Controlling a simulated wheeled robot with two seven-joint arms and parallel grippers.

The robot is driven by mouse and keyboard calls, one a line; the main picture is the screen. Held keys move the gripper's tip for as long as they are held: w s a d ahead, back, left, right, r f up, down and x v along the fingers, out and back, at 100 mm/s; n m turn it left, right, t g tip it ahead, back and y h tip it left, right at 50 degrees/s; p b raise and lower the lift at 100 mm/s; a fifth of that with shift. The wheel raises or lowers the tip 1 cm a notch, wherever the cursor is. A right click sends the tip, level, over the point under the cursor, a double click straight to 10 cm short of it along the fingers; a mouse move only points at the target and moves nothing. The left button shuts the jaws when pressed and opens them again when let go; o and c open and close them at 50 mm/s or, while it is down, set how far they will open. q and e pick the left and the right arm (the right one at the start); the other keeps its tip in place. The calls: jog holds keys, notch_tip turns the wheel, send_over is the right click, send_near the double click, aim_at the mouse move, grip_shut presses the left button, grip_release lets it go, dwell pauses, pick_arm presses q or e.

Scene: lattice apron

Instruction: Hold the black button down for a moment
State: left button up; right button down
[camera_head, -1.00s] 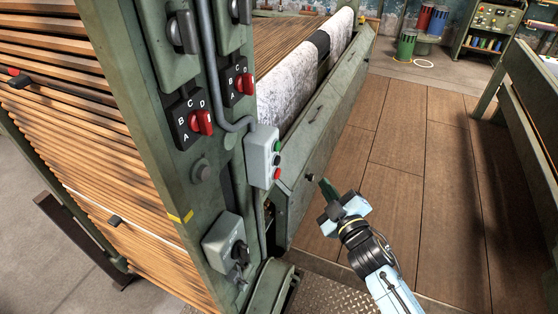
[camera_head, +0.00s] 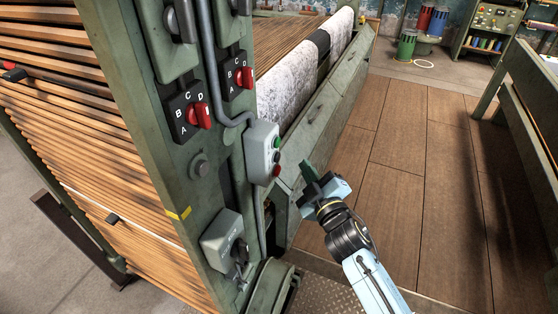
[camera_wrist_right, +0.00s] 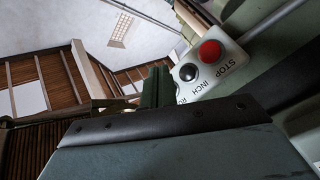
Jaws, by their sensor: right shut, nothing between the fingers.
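The black button (camera_head: 277,156) sits between a green button (camera_head: 277,141) and a red button (camera_head: 277,171) on the side of a grey control box (camera_head: 258,152). In the right wrist view the black button (camera_wrist_right: 188,72), lettered INCH, is beside the red STOP button (camera_wrist_right: 210,51). The green button is hidden there. My right gripper (camera_head: 308,171) is shut and empty, to the right of the box in the head view, apart from the buttons. Its dark green fingers (camera_wrist_right: 157,87) show just left of the black button in the wrist view. My left gripper is not in view.
The box is on a green machine post (camera_head: 165,100) with red-handled selector switches (camera_head: 199,115) and a grey conduit (camera_head: 228,122). A green apron panel (camera_head: 320,115) runs behind my gripper. The wooden floor (camera_head: 400,155) to the right is open.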

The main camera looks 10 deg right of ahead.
jog(key=shift+w+a+b, duration=0.25)
jog(key=shift+w+a, duration=0.3)
jog(key=shift+a, duration=0.25)
jog(key=shift+w+a+b, duration=0.2)
jog(key=shift+w+a, duration=0.3)
jog(key=shift+a, duration=0.25)
jog(key=shift+a, duration=0.1)
dwell(0.8)
jog(key=shift+w+a, duration=0.25)
jog(key=shift+w+a, duration=0.3)
jog(key=shift+a, duration=0.15)
dwell(0.9)
dwell(2.5)
jog(key=shift+s+d, duration=0.55)
jog(key=shift+d, duration=0.25)
jog(key=shift+d, duration=0.1)
jog(key=shift+s+d+p, duration=0.6)
jog(key=shift+s+d, duration=0.1)
jog(key=shift+d, duration=0.3)
jog(key=shift+s+d+p, duration=0.6)
jog(key=shift+s+d, duration=0.1)
jog(key=shift+d, duration=0.25)
